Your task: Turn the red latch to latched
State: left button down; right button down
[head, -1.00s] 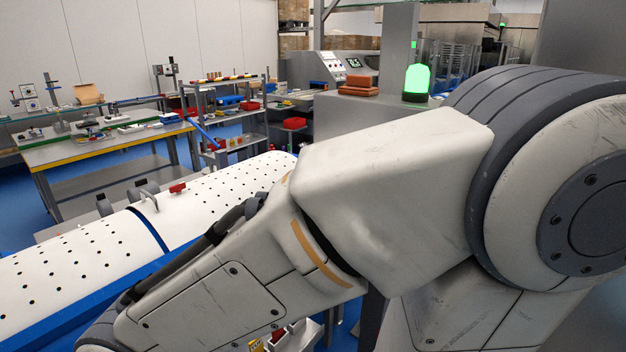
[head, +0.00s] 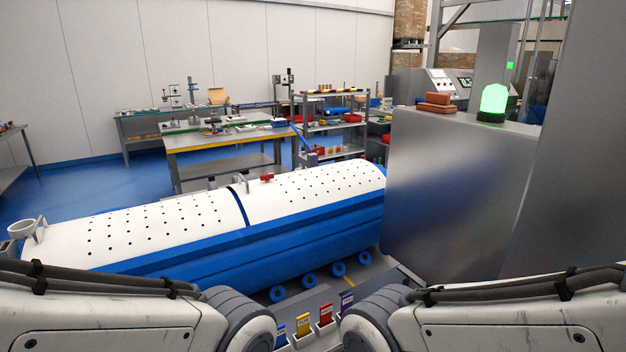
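The red latch (head: 267,178) is a small red piece on top of the long white perforated tub cover (head: 310,193), just right of the dark seam across it. It is too small here to tell how it is turned. The cover lies over a blue tub body (head: 300,236). Links of both my arms show at the lower left and lower right, well in front of the tub. Neither gripper is in view.
A large grey cabinet (head: 455,200) stands at the tub's right end, bearing a lit green lamp (head: 494,101) and brown blocks (head: 437,102). Behind the tub is a workbench (head: 225,140). Coloured tags (head: 326,315) stand low between my arms. Blue floor (head: 70,185) is open at left.

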aim_at(267, 177)
jog(key=u, duration=2.45)
jog(key=k, duration=0.7)
jog(key=z, duration=1.55)
jog(key=i, duration=1)
jog(key=u, duration=0.05)
